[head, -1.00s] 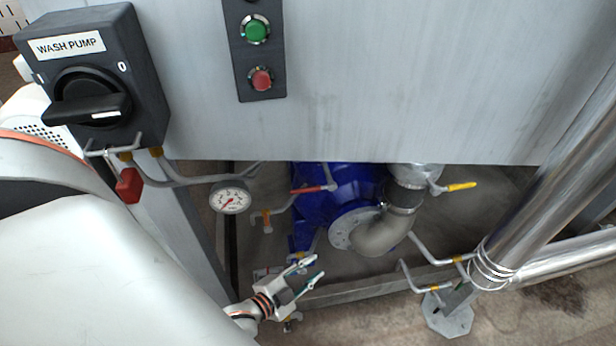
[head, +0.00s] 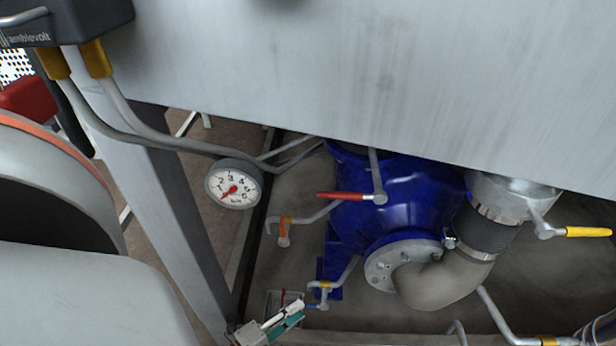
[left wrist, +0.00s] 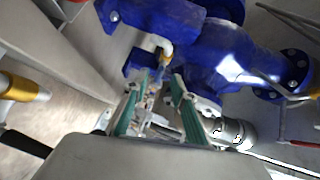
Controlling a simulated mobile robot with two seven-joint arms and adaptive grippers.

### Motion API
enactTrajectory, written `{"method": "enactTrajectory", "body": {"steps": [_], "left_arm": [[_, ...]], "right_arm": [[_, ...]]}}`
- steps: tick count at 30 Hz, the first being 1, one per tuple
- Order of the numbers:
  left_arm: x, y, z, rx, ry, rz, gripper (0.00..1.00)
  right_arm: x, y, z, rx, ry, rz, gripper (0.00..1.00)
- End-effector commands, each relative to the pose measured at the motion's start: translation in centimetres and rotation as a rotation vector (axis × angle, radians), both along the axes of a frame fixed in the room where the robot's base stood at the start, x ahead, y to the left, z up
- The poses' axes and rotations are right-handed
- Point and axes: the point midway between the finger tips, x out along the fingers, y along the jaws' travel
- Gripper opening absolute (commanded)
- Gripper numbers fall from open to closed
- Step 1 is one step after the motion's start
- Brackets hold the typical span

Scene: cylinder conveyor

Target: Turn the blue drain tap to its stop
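The blue drain tap (head: 323,299) is small in the head view, low on a thin pipe with a yellow collar beside the blue pump (head: 400,195). Its handle is small and partly hidden, so its angle is unclear. My left gripper (head: 290,313) is at the bottom edge, just left of the tap, fingers pointing toward it. In the left wrist view, the teal-padded fingers (left wrist: 155,88) are spread apart, with the pipe and yellow collar (left wrist: 164,43) beyond their tips. I see no grip on the tap. My right gripper is out of view.
A pressure gauge (head: 233,184) hangs left of the pump. A grey panel (head: 380,80) overhangs, and a frame post (head: 185,230) stands left.

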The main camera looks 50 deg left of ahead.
Motion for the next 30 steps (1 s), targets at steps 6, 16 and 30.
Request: {"method": "enactTrajectory", "body": {"steps": [6,16,30], "left_arm": [[2.9,0.2,-0.7,0.0,0.005,-0.001,0.26],[4.2,0.3,-0.7,-0.002,0.004,0.001,0.26],[4.2,0.4,-0.7,-0.001,0.004,0.001,0.0]], "right_arm": [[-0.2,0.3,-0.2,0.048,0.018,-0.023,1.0],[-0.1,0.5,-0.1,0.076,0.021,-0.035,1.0],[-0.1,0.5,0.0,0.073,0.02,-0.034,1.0]]}}
